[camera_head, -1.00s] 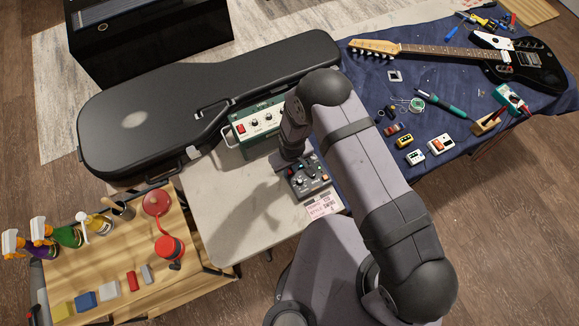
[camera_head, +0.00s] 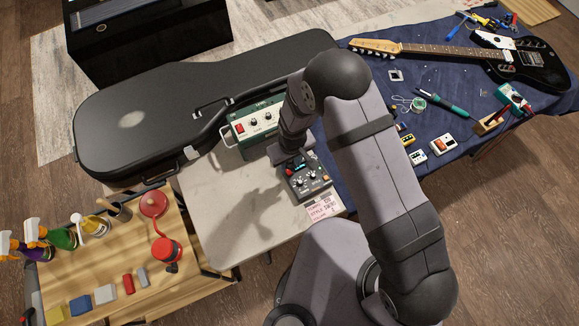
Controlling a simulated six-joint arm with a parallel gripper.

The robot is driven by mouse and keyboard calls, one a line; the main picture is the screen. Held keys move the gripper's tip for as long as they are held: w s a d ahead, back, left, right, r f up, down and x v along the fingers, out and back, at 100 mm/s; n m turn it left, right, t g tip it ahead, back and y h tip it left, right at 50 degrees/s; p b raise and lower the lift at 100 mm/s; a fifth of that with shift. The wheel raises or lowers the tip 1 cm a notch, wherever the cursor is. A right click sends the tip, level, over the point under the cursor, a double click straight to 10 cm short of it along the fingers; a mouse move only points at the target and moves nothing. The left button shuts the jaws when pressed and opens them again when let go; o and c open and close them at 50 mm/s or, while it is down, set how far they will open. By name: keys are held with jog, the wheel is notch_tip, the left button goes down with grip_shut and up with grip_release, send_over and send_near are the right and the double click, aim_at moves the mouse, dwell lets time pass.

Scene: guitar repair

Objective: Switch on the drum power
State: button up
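The drum unit (camera_head: 309,181) is a small dark box with several knobs and coloured buttons. It lies on the pale table in the middle of the camera_head view. My gripper (camera_head: 287,158) is right over its back left part, pointing down, and hides that part. Whether the fingers touch the unit, and whether they are open or shut, I cannot tell. I cannot make out the state of the power switch. A paper note (camera_head: 324,205) with writing lies at the unit's front edge.
A green amplifier (camera_head: 255,125) with a red switch and knobs stands just behind my gripper. A black guitar case (camera_head: 150,115) lies behind it. A blue cloth (camera_head: 370,160) with a guitar (camera_head: 500,62) and small pedals is at right. The pale table's front left (camera_head: 215,215) is clear.

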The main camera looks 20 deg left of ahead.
jog(key=shift+s+d+r+b, duration=0.1)
jog(key=shift+r+b, duration=0.2)
jog(key=shift+r, duration=0.85)
jog(key=s+d+r+m+g+h, duration=0.1)
jog(key=s+d+r+g+h, duration=0.1)
jog(key=s+d, duration=0.5)
jog(key=s+d+r+g+h, duration=0.2)
jog(key=s+d+r, duration=0.1)
jog(key=s+d, duration=0.45)
jog(key=w+d+r+m+t+y+b, duration=0.25)
jog(key=w+d+r+m, duration=0.2)
jog(key=d, duration=0.25)
jog(key=w+d+r+m+t+y+b, duration=0.1)
jog(key=w+d+r+m+b, duration=0.25)
jog(key=d+r, duration=0.3)
notch_tip(320, 180, down, 29)
jog(key=b, duration=2.9)
jog(key=shift+s+d+f, duration=0.2)
jog(key=shift+s+d, duration=0.05)
jog(key=shift+s, duration=0.1)
